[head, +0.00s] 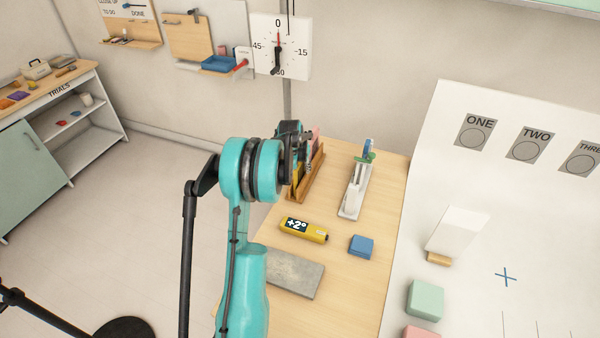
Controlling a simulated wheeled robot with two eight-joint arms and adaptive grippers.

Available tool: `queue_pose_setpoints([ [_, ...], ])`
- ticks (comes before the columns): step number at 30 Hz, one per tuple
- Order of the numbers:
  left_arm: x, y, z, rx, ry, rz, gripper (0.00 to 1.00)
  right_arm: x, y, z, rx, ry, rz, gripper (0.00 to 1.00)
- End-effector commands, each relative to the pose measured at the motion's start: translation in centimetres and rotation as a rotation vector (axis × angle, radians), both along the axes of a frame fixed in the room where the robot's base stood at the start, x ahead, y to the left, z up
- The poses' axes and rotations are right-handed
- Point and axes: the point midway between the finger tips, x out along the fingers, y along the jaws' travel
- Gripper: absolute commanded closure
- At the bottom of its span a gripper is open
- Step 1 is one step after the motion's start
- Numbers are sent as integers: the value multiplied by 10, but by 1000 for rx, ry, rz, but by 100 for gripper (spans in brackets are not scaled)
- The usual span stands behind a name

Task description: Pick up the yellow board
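A wooden rack (312,183) stands on the table behind my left arm and holds upright boards. A pink board edge (316,137) shows at its far end. A narrow yellow strip (296,183), which may be the yellow board, shows low in the rack, mostly hidden by my arm. My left gripper (305,155) is over the rack, close to the boards. Its fingers are small and dark, and I cannot tell whether they are open or touch a board. My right gripper is not in view.
On the table are a yellow "+2°" device (304,229), a blue block (361,246), a grey slab (293,274) and a white stand (356,191) with green and blue parts. Shelves (88,140) stand far left.

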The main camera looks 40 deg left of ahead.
Motion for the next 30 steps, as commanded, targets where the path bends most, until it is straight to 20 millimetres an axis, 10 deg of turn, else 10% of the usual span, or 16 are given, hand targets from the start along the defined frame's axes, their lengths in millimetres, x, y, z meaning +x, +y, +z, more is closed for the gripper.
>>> queue_pose_setpoints([
  [3,0,0,0,0,0,0,100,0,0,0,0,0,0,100],
  [16,0,0,4,0,0,0,100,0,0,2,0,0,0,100],
  [30,0,0,89,0,0,0,100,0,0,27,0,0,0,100],
])
